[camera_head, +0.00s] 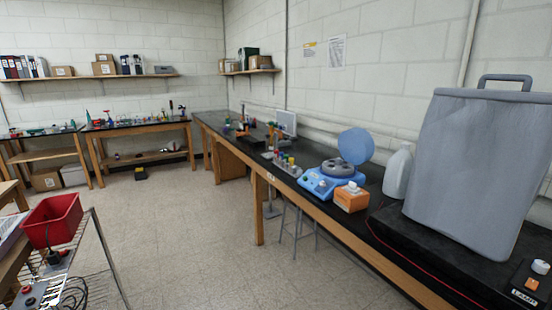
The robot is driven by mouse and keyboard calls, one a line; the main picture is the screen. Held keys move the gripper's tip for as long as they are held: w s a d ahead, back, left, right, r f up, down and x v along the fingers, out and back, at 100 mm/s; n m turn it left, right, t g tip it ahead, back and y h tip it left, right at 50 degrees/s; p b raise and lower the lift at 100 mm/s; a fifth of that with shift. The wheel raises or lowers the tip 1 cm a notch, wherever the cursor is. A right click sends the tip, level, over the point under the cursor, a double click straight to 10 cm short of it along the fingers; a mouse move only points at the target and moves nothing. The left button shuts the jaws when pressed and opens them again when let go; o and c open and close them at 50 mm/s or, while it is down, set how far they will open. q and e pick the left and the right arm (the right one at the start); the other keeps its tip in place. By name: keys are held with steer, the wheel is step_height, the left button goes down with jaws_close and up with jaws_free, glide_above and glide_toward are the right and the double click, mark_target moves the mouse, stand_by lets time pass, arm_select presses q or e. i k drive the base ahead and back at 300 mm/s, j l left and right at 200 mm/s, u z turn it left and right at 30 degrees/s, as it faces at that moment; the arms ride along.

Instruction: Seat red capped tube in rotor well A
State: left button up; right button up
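A blue centrifuge (317,184) stands on the long black bench (229,128) along the right wall. Its round blue lid (356,146) is raised, and the grey rotor (338,167) with dark wells shows below it. Well labels are too small to read. A grey rack (288,170) just left of the centrifuge holds several small tubes with coloured caps. The caps are small; I cannot tell surely which tube is the red capped one. Neither of my grippers is in view.
A white jug (397,172) and a big grey covered object (472,160) stand further right. A red bin (52,220) is on a wire cart at lower left. The middle floor is open; a stool (299,224) stands under the bench.

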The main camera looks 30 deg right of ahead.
mark_target(340, 167)
steer(key=z, duration=1.5)
